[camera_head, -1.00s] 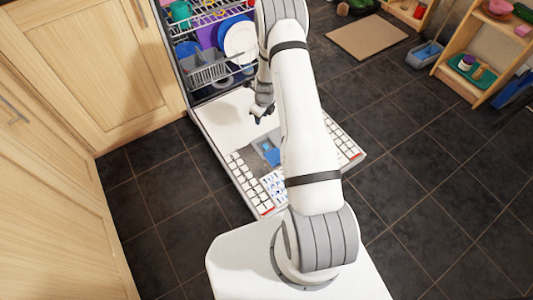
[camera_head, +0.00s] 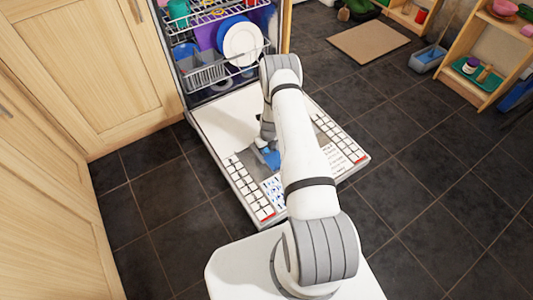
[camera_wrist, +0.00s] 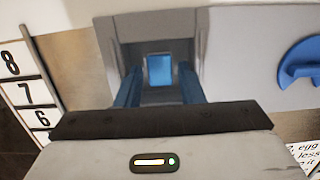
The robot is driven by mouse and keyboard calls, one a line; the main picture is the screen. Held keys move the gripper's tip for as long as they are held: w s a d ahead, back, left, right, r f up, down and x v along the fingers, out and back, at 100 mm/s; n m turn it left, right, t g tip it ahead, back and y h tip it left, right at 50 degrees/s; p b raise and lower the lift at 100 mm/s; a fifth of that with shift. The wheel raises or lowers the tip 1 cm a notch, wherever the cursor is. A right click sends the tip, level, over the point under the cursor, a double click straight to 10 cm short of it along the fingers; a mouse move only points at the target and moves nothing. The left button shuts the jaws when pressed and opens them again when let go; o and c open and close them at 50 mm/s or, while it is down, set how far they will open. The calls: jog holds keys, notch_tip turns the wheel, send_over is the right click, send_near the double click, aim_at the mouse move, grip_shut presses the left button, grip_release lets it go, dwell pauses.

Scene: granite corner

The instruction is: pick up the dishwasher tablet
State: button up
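The dishwasher tablet (camera_wrist: 160,70) is a small blue block. In the wrist view it sits inside a grey square recess (camera_wrist: 118,40) of the dispenser on the open dishwasher door. My gripper (camera_wrist: 161,82) is open. Its two blue fingers reach into the recess, one on each side of the tablet, with a visible gap to it. In the head view my gripper (camera_head: 266,133) is low over the door (camera_head: 225,122), and the tablet is hidden there.
The dispenser's blue lid (camera_wrist: 302,62) stands open to the right of the recess; it also shows in the head view (camera_head: 271,158). Racks with a white plate (camera_head: 243,42) are behind the door. Wooden cabinets (camera_head: 80,70) stand at left.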

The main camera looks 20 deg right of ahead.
jog(key=shift+f, duration=0.25)
